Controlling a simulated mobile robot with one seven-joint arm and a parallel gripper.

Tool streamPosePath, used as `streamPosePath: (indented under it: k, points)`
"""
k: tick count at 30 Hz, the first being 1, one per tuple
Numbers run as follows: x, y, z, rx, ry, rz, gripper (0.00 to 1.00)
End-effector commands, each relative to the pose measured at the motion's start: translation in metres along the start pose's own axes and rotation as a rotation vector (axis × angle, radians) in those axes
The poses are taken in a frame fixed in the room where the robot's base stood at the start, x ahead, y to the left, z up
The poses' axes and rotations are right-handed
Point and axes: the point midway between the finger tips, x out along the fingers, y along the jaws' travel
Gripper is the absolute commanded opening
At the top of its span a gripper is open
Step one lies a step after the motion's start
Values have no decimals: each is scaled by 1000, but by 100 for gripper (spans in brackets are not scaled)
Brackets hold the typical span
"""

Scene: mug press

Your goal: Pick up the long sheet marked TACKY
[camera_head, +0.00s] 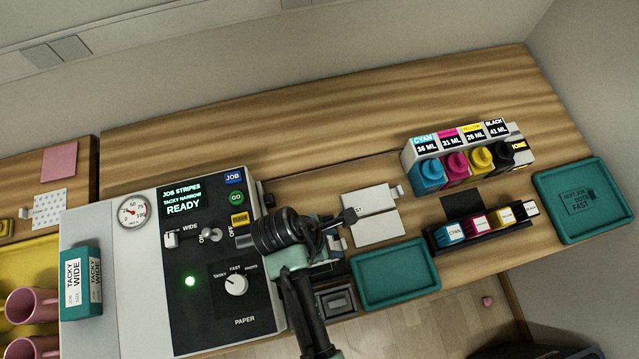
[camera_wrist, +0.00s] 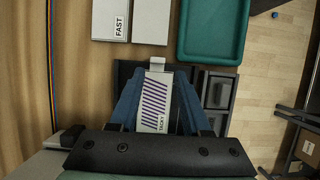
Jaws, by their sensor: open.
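The long sheet marked TACKY (camera_wrist: 155,100) is white with dark purple slanted stripes and a pale tab at its far end. In the wrist view it lies lengthwise over a dark holder. My gripper (camera_wrist: 160,76) is open, with one blue finger on each side of the sheet. I cannot tell whether the fingers touch it or how high they are above it. In the head view my gripper (camera_head: 335,243) is right of the press, and my arm hides most of the sheet.
White sheets, one marked FAST (camera_wrist: 111,18), lie just beyond the holder. A green tray (camera_head: 395,274) is to the right, with an ink cartridge rack (camera_head: 487,233) farther right. A dark box with a grey block (camera_wrist: 218,92) stands close beside my right finger. The press (camera_head: 215,255) is at left.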

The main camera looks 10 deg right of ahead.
Motion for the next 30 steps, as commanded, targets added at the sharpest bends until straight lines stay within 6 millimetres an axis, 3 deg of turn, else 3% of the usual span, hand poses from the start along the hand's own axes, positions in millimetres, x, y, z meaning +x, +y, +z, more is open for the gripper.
streamPosePath:
  k: [8,18,27,30]
  points:
    - [20,1,1,2,1,1,48]
    - [62,2,4,2,2,2,48]
    - [66,2,3,2,2,4,48]
    - [66,2,3,2,2,4,30]
